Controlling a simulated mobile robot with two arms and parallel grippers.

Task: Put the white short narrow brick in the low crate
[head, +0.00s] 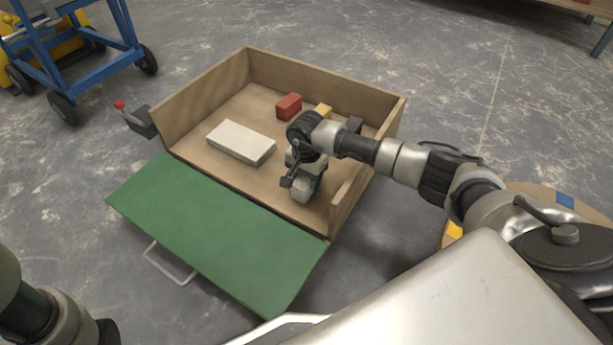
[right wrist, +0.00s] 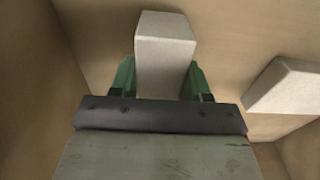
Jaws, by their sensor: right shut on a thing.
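The low crate (head: 190,113) is a tan open box on the floor, with its green front flap (head: 215,228) folded down. My right gripper (head: 304,178) reaches into the crate's right part and points down. It is shut on the white short narrow brick (head: 302,190). In the right wrist view the brick (right wrist: 165,55) sits between the green fingers (right wrist: 160,78). I cannot tell whether the brick touches the crate floor. Of my left arm only links show at the lower left; its gripper is out of view.
Inside the crate lie a wider white brick (head: 241,142) on the left, a red brick (head: 289,106) at the back and a yellow one (head: 323,111), partly hidden by my arm. A blue-framed cart (head: 75,70) stands at the upper left. Crate floor between white brick and gripper is clear.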

